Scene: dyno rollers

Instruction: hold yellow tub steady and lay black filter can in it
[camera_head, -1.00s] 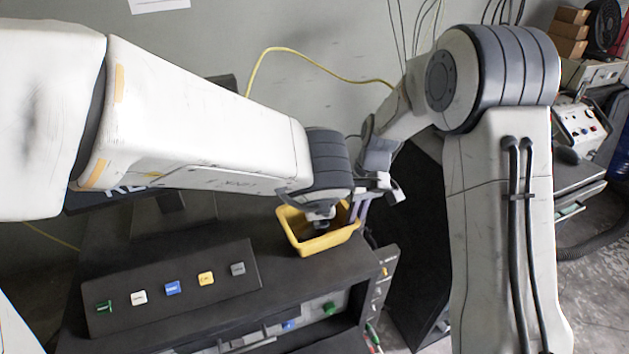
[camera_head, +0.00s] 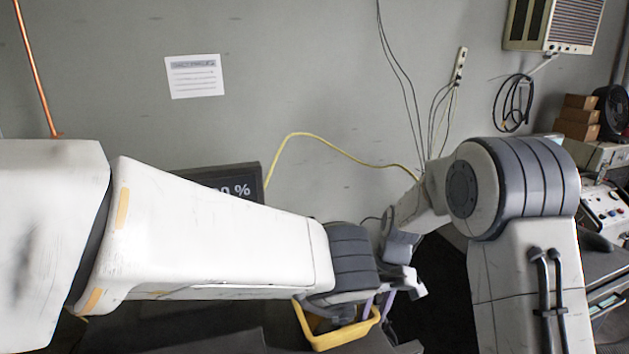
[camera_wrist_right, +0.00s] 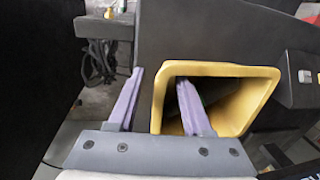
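The yellow tub (camera_head: 343,337) is at the bottom of the head view, its lower part cut off or covered; it also shows in the right wrist view (camera_wrist_right: 253,100). My right gripper (camera_head: 378,304) is at its right corner. In the right wrist view its two purple fingers (camera_wrist_right: 160,76) stand apart, one inside the tub and one outside, straddling the wall; a gap shows beside the outer finger. My left gripper is over the tub, but its fingers are hidden or too dark to read. I cannot make out the black filter can; the tub's inside is dark.
A dark display (camera_head: 238,181) stands behind my left forearm, partly covered. A yellow cable (camera_head: 330,150) runs along the grey wall. A bench with instruments (camera_head: 606,206) and boxes (camera_head: 578,117) stands at the right. The bench top around the tub is mostly out of frame.

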